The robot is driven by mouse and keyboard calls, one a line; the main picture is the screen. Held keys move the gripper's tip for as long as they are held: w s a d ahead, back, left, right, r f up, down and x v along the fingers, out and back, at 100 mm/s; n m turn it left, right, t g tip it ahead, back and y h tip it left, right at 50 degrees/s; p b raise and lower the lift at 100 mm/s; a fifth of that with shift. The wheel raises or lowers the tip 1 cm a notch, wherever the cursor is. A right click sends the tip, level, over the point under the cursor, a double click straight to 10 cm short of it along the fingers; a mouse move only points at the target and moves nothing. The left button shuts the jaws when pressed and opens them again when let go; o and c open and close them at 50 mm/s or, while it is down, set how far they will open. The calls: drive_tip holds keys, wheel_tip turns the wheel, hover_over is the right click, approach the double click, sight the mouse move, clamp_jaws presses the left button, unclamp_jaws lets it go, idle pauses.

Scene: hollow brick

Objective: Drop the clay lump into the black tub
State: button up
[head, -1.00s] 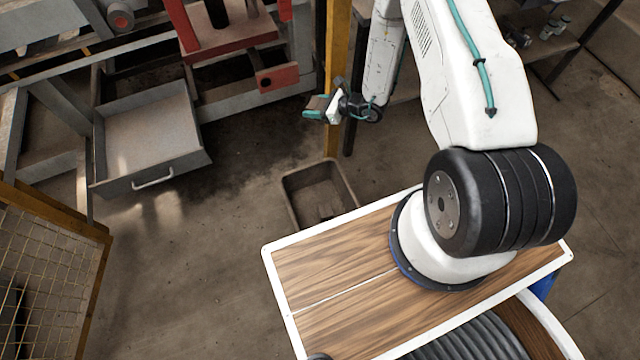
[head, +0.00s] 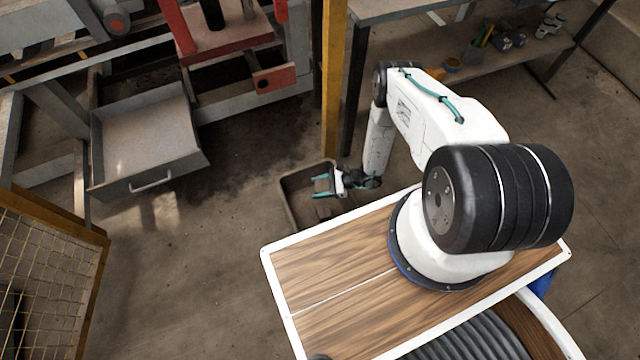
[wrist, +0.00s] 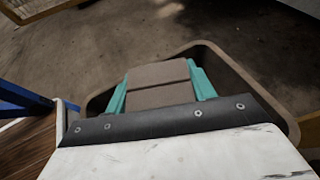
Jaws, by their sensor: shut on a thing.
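The clay lump (wrist: 160,88) is a brown-grey block with flat faces and a crease across it. My gripper (head: 320,186) is shut on it, with a teal finger on either side, as the wrist view shows. The tub (head: 288,208) stands on the floor beyond the wooden platform. It is dark brown-grey, open-topped and has rounded corners. My gripper is over the tub's opening in the head view. The tub's rim (wrist: 250,76) runs around the lump in the wrist view. The gripper hides part of the tub's inside, and the height of the lump above its bottom is unclear.
A wood-topped platform (head: 330,265) with a white edge lies in front of the tub. A yellow post (head: 333,80) and a workbench (head: 400,10) stand behind it. An open grey drawer (head: 150,140) juts out at left, near a mesh fence (head: 45,270). Floor between is clear.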

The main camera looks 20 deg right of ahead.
drive_tip(key=shift+f, duration=2)
drive_tip(key=o, duration=1.1)
drive_tip(key=shift+o, duration=0.2)
drive_tip(key=v, duration=0.7)
drive_tip(key=shift+s+d+r, duration=0.15)
drive_tip(key=shift+d+r, duration=0.05)
drive_tip(key=shift+d, duration=0.1)
